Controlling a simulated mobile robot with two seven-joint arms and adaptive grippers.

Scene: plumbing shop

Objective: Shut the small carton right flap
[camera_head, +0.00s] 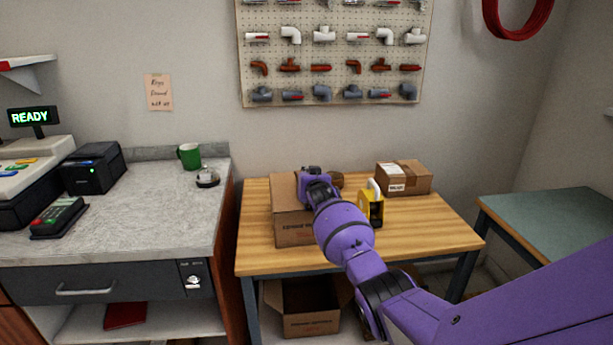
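A brown cardboard carton (292,232) with dark print on its front sits at the left of the wooden table. Its left upper part shows beside my arm; its right side and any right flap are largely hidden behind my arm. My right gripper (309,172) is over the carton's back right part, with my purple forearm reaching in from the lower right. The fingers are small and partly hidden, so I cannot tell whether they are open or touch the carton. A small brown piece (337,180) shows just right of the gripper. My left gripper is not in view.
A taped carton (404,178) with a white label and a yellow item (371,207) stand on the wooden table (425,225). An open carton (311,322) is below it. A grey counter (150,215) is at left, a green-topped table (550,215) at right.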

